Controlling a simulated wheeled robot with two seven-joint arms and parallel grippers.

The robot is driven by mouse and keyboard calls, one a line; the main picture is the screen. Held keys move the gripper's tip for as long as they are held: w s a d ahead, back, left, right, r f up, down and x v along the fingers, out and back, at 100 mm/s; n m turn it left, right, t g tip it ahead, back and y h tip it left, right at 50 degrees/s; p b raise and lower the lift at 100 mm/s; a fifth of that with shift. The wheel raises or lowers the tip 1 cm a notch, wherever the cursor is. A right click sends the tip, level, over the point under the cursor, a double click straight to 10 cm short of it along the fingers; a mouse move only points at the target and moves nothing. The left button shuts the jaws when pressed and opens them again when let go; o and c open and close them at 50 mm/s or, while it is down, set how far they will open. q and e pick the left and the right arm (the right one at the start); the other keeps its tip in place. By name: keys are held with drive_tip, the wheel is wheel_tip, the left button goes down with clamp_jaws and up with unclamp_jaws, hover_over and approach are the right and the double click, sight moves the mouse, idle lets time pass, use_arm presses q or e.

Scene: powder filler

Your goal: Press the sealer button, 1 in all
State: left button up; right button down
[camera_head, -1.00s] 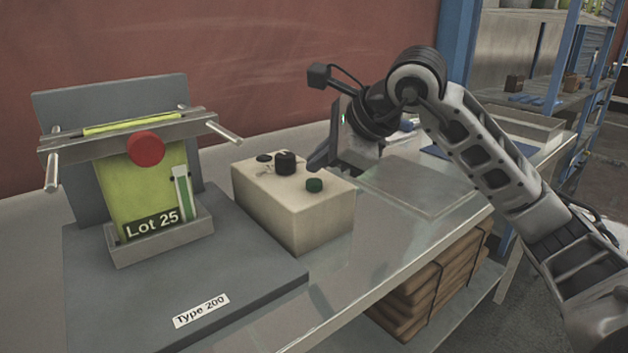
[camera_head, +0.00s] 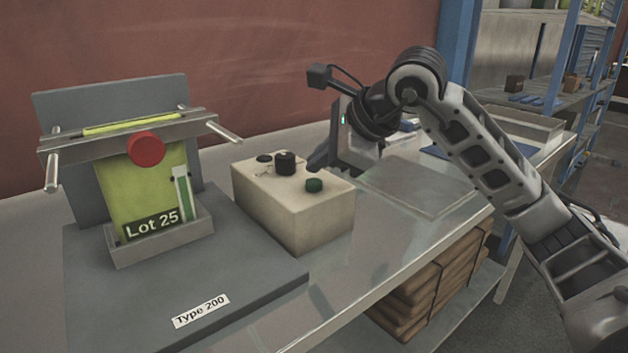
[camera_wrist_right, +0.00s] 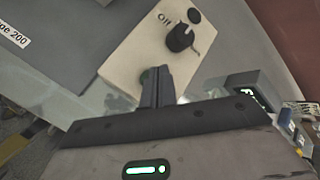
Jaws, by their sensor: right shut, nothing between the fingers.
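The sealer stands at the left in the head view, with a metal bar (camera_head: 90,142) and a round red button-like disc (camera_head: 146,148) on its front. A yellow-green bag (camera_head: 125,186) marked "Lot 25" stands upright behind the bar. Right of it is a cream control box (camera_head: 300,222) with a green button (camera_head: 314,185) and a black knob (camera_head: 285,162). My right gripper (camera_head: 316,166) is shut and empty, its tips just above and behind the green button. In the right wrist view the fingers (camera_wrist_right: 157,76) partly cover the green button; contact cannot be told. My left gripper is out of view.
The sealer stands on a grey base plate (camera_head: 240,268) labelled "Type 200". A clear stretch of metal bench (camera_head: 372,250) lies right of the box. Brown stacked sacks (camera_head: 430,290) sit on the shelf below. A red wall (camera_head: 200,60) is behind.

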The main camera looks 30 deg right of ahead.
sight(320, 183)
drive_tip(key=shift+f, duration=0.1)
idle(0.3)
drive_tip(key=shift+f+b, duration=0.3)
drive_tip(key=shift+b, duration=0.1)
drive_tip(key=shift+f+b, duration=0.5)
drive_tip(key=shift+f, duration=0.05)
idle(0.6)
drive_tip(key=shift+r, duration=0.15)
drive_tip(key=shift+r+p, duration=0.8)
drive_tip(key=shift+p, duration=0.05)
wheel_tip(320, 183, up, 5)
drive_tip(key=p, duration=0.4)
drive_tip(key=shift+r, duration=0.1)
